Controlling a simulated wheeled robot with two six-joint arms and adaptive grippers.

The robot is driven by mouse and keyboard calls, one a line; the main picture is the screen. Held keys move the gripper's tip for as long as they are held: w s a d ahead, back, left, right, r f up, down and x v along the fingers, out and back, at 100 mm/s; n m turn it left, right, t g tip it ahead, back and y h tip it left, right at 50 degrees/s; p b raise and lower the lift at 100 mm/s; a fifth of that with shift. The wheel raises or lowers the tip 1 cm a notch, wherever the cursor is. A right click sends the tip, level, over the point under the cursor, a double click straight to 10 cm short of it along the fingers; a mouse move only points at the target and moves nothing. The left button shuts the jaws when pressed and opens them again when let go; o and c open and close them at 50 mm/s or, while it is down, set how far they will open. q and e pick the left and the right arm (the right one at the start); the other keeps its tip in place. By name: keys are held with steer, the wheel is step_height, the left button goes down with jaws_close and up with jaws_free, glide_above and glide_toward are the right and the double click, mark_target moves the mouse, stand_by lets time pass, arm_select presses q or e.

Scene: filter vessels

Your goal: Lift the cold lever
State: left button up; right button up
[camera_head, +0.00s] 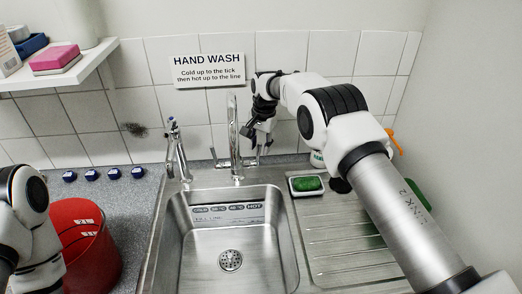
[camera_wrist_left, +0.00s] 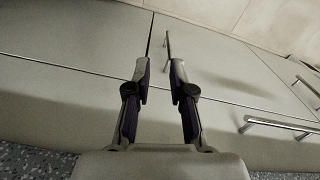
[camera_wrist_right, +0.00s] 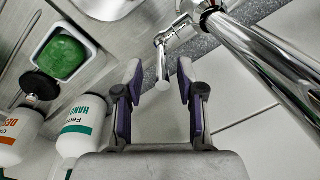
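The chrome mixer tap (camera_head: 234,150) stands behind the sink. A lever (camera_head: 215,155) sticks up on its left side; its right side is partly hidden by my right gripper (camera_head: 262,137). In the right wrist view my right gripper (camera_wrist_right: 160,72) is open, with a chrome lever end (camera_wrist_right: 163,68) between its fingertips, apparently touching neither. I cannot read any cold or hot mark on the levers. My left gripper (camera_wrist_left: 159,68) is open and empty in front of cabinet fronts; the head view shows only part of that arm.
The sink (camera_head: 231,245) has a COLD to HOT strip (camera_head: 228,214) on its back wall. A second tap (camera_head: 178,150) is at left. A green sponge dish (camera_head: 291,186) and bottles (camera_wrist_right: 80,128) are at right. A red bucket (camera_head: 95,265) stands at left.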

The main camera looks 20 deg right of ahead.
mark_target(258, 160)
steer(key=f, duration=0.3)
steer(key=shift+w+p, duration=0.3)
steer(key=shift+w+a+f, duration=0.15)
steer(key=shift+w+f, duration=0.05)
steer(key=shift+f, duration=0.15)
steer(key=shift+s, duration=0.1)
steer(key=shift+s+r, duration=0.15)
jaws_close()
